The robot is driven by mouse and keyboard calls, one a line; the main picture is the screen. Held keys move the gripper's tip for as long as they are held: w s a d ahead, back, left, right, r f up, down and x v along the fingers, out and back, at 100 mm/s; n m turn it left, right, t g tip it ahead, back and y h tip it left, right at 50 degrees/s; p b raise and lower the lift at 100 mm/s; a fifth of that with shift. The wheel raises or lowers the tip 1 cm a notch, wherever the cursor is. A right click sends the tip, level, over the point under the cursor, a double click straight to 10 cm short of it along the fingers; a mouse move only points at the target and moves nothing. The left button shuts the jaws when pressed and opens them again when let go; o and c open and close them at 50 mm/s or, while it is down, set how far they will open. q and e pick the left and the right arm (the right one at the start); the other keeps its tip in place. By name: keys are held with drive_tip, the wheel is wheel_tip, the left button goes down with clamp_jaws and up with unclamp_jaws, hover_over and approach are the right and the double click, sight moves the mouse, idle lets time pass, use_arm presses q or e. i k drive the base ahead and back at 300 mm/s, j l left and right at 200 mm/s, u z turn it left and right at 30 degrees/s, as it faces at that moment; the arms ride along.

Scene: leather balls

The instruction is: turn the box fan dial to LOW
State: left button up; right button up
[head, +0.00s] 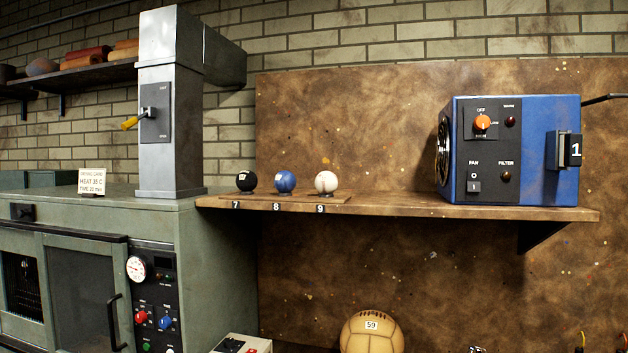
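The blue box fan (515,150) stands on the right part of a brown wooden shelf, its dark round grille on its left side. Its orange dial (482,122) is at the upper left of the dark front panel, under a label that seems to read OFF. The other position labels are too small to read surely, and I cannot tell the dial's exact setting. Below it are a FAN switch (474,186) and a FILTER lamp (506,176). Neither of my grippers is in the head view.
Three small balls, black (245,180), blue (285,181) and white (326,182), sit left of the fan on the shelf (400,205). A green oven cabinet (215,270) with a grey duct (170,110) stands at left. A tan ball (372,333) is below. Shelf space before the fan is narrow.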

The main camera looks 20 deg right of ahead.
sight(481, 123)
drive_tip(key=z, duration=1.5)
